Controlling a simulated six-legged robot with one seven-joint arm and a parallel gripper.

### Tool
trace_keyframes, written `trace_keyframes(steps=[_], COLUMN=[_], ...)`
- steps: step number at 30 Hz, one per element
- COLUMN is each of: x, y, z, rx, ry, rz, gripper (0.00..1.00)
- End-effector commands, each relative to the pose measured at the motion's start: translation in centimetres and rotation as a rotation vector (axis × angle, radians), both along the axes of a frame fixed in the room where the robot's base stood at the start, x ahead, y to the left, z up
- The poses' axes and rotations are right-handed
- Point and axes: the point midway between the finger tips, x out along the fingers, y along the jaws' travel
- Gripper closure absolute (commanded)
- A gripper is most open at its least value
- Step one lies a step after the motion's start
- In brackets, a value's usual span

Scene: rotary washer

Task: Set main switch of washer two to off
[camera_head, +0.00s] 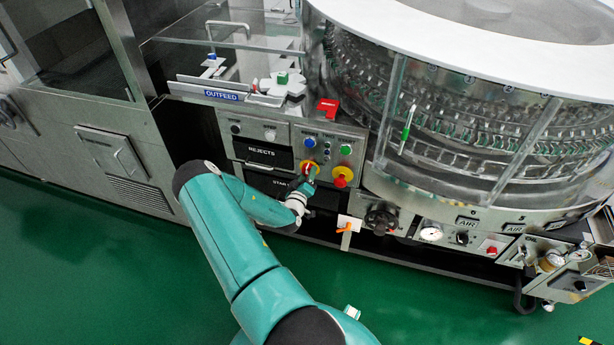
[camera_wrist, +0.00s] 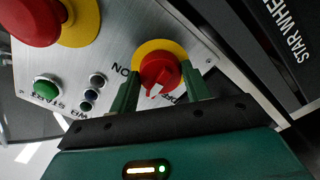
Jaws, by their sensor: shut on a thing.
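The main switch is a red rotary knob (camera_wrist: 160,70) on a yellow round plate (camera_wrist: 150,46), set in a steel control panel (camera_wrist: 112,60). A white mark shows on the knob's near side. "ON" is printed beside the plate; other lettering by the right finger is partly hidden. My gripper (camera_wrist: 162,82) has one green finger on each side of the knob and is shut on it. In the head view my gripper (camera_head: 304,187) reaches the panel from below, and the yellow switch plate (camera_head: 308,167) shows just above it.
A red emergency button on a yellow base (camera_head: 342,176) sits close right of the switch. Green (camera_head: 346,149) and blue (camera_head: 310,142) buttons are above. A black "REJECTS" drawer front (camera_head: 263,152) is to the left. The green floor (camera_head: 120,270) is clear at left.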

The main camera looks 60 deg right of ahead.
Motion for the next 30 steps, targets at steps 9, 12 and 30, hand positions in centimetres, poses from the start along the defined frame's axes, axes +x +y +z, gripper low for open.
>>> trace_keyframes(steps=[9,12,30], x=[0.04,0.02,-0.08], y=[0.06,0.05,0.01], z=[0.05,0.05,0.18], rx=[-0.048,-0.062,-0.111], ry=[0.297,0.386,0.697], rz=[0.003,0.003,-0.001], gripper=[0.75,0.75,0.75])
